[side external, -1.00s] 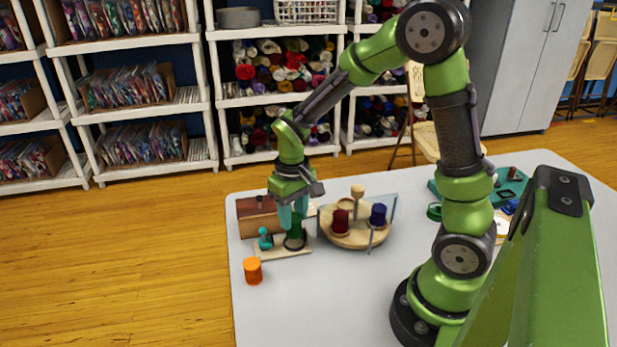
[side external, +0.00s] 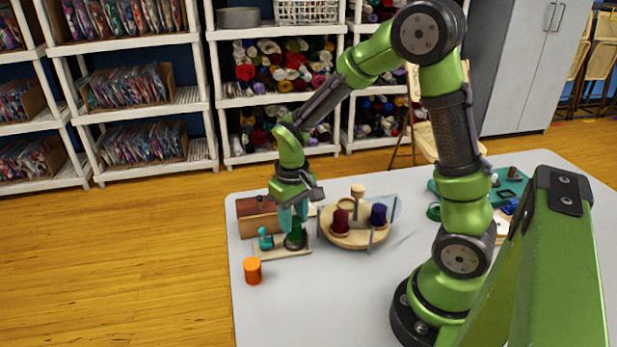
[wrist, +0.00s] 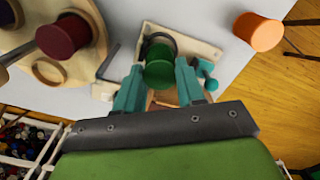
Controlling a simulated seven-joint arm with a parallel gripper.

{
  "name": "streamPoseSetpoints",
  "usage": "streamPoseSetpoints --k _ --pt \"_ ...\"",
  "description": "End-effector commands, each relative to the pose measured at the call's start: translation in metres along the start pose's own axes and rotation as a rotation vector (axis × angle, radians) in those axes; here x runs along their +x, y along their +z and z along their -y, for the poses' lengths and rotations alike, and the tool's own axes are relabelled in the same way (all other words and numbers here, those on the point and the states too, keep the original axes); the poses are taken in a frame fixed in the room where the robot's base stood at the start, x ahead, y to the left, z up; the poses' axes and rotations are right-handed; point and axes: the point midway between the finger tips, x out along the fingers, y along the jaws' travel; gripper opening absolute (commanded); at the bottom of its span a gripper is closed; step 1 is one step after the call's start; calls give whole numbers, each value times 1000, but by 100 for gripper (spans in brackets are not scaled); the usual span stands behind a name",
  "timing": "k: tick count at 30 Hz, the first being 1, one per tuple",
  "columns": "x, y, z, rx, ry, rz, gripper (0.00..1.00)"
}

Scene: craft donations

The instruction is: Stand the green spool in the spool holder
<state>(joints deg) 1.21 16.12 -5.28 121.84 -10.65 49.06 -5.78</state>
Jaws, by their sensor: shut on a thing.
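The green spool (side external: 296,228) is between the fingers of my gripper (side external: 294,214), which is shut on it. In the wrist view the spool (wrist: 159,70) sits between the teal fingertips (wrist: 158,82). It is right over a dark round seat on a small wooden board (side external: 270,252) with a teal knob-like part; I cannot tell whether it touches the seat. The spool holder (side external: 340,240) is a round wooden stand to the right. It holds a dark red spool (side external: 340,221) and a dark blue spool (side external: 378,215). In the wrist view an empty round recess (wrist: 48,71) shows beside the red spool.
An orange spool (side external: 252,271) stands on the table in front of the board. A brown wooden box (side external: 256,214) is behind it. A clear panel and thin post stand at the holder's right side. A green tray (side external: 509,188) lies far right. The front table is clear.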

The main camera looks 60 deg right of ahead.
Motion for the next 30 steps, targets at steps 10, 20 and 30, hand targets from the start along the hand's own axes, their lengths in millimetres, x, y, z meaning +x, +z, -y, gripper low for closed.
streamPoseSetpoints --k 10,20,30 --pt "3 0 0 0 0 0 19" --pt "13 0 0 1 0 1 19" --pt "19 0 0 0 0 -1 52"
